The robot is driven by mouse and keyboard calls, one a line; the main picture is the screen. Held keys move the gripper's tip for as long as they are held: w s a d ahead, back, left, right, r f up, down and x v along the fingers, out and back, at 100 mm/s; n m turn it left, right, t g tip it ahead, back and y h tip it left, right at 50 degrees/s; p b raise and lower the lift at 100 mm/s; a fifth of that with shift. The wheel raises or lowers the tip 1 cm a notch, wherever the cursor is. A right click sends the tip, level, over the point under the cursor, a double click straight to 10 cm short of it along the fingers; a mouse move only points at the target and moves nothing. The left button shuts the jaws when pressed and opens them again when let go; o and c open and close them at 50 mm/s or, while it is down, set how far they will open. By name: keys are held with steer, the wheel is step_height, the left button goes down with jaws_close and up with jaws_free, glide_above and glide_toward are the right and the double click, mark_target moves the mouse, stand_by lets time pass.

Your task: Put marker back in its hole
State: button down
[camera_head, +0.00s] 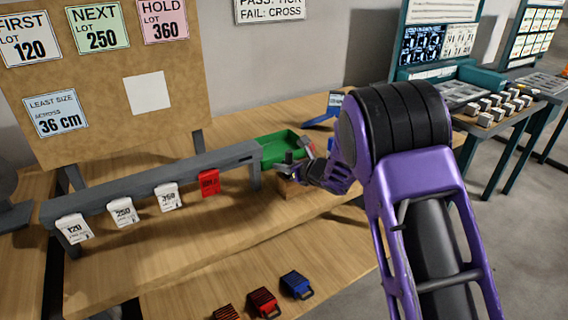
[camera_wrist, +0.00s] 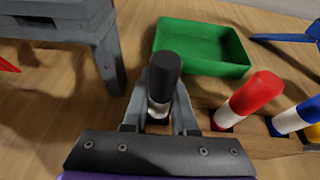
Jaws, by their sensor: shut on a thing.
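My gripper (camera_wrist: 160,100) is shut on a marker with a black cap (camera_wrist: 166,72) and a white body. The marker stands about upright between the fingers. It is over the left end of a wooden block (camera_wrist: 262,146); I cannot tell whether its lower end is in a hole, as the fingers hide it. A red-and-white marker (camera_wrist: 250,97) and a blue-and-white marker (camera_wrist: 300,115) stand in the block to the right. In the head view my gripper (camera_head: 297,168) is at the block (camera_head: 289,188), which my arm partly hides.
A green tray (camera_wrist: 203,46) lies behind the block. A grey rail (camera_head: 150,181) with hanging white tags and a red tag (camera_head: 209,182) stands to the left. A blue stand (camera_head: 325,118) is at the back. Several small cases, one blue (camera_head: 296,284), lie at the front.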

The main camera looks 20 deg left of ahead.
steer(key=c, duration=0.6)
jaws_free()
steer(key=v, duration=1.7)
steer(key=shift+s+d, duration=0.1)
steer(key=shift+d, duration=0.1)
